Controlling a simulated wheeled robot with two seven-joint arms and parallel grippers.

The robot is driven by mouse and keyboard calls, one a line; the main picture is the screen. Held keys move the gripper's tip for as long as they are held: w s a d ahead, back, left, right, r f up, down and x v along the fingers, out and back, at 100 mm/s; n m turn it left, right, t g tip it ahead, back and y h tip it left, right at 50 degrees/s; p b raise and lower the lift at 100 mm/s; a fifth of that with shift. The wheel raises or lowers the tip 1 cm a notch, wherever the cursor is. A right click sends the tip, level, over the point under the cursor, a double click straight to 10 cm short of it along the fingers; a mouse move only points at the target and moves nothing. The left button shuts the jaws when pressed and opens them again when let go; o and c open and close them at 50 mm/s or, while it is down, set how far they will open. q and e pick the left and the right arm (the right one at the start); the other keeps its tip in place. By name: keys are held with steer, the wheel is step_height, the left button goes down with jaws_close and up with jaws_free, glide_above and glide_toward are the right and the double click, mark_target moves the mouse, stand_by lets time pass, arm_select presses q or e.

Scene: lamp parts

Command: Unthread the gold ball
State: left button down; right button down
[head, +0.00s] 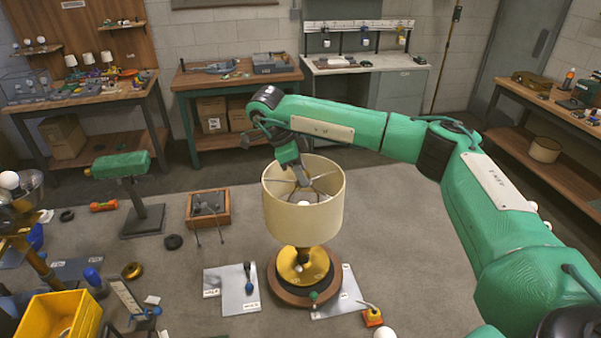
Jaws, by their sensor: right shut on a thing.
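A lamp with a cream drum shade (304,222) stands upright on a round wooden base with a gold disc (302,268). Thin dark spokes cross the open top of the shade, and a pale bulb (304,204) shows below them. My right gripper (301,182) reaches down from above to the middle of the spokes, inside the shade's rim. Its fingers are shut at the spot where the spokes meet. The gold ball itself is hidden by the fingers. My left gripper is not in view.
Two grey mats (232,291) lie by the lamp base, with small tools on them. A yellow bin (62,318) and a brass lamp stand (40,258) crowd the left. A small wooden box (208,207) sits behind. The grey bench (440,255) right of the lamp is mostly clear.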

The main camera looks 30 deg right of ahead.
steer(key=n+t+b, duration=0.1)
steer(key=n, duration=0.1)
steer(key=n+b, duration=0.1)
steer(key=n, duration=0.1)
steer(key=shift+s+t+h, duration=0.15)
steer(key=shift+t+h, duration=0.15)
steer(key=shift+t, duration=0.1)
steer(key=shift+r+n+t+b, duration=0.1)
steer(key=shift+n+t+b, duration=0.2)
steer(key=shift+n, duration=0.7)
steer(key=shift+s+n+t+b, duration=0.1)
steer(key=shift+n+t+b, duration=0.2)
steer(key=shift+n+b, duration=0.3)
steer(key=n+t+b, duration=0.1)
steer(key=n, duration=0.2)
steer(key=shift+s+n+t+y+b, duration=0.15)
steer(key=shift+n+t+y+b, duration=0.35)
steer(key=shift+n, duration=0.8)
steer(key=shift+d, duration=0.1)
